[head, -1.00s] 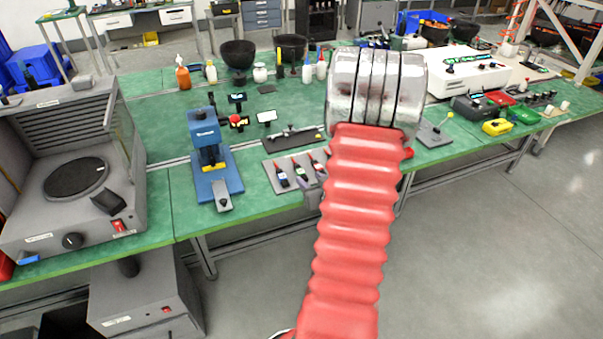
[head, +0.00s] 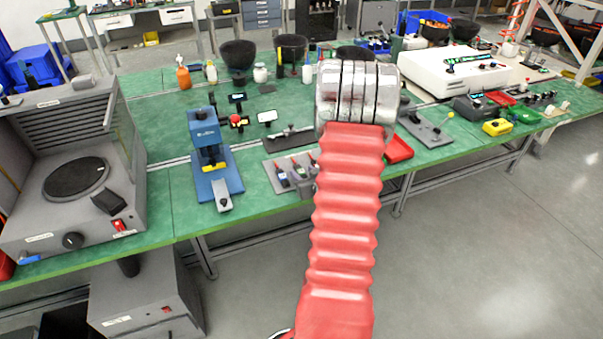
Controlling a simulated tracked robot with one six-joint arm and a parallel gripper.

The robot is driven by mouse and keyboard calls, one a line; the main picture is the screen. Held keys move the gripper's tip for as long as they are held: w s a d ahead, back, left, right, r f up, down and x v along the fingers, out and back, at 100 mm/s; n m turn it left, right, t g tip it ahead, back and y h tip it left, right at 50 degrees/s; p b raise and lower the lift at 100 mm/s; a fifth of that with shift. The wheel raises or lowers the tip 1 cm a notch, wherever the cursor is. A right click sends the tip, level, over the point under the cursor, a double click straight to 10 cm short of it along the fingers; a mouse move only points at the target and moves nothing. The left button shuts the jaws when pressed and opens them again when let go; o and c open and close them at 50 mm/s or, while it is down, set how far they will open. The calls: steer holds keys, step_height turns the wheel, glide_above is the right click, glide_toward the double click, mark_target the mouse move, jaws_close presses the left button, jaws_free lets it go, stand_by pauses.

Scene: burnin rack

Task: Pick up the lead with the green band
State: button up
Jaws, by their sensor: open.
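Several leads with red tips and dark bodies stand in a row on a grey tray (head: 272,165) near the front edge of the green bench. The left lead (head: 282,177) and the middle lead (head: 299,171) show clearly apart from each other. A further lead at the right is partly covered by my red arm. The bands are too small to tell apart with certainty, so I cannot say which one is green. My arm rises in front of the bench, just right of the tray. My gripper is hidden behind the arm's metal end.
A blue press (head: 208,155) stands left of the tray. A grey machine (head: 75,180) fills the bench's left end. A red bin (head: 397,150) and a grey plate with a lever (head: 428,130) lie to the right. Bottles and dark bowls stand behind.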

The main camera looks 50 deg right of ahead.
steer(key=shift+w+d+f, duration=0.2)
steer(key=shift+w, duration=0.15)
stand_by(0.3)
jaws_close()
stand_by(0.4)
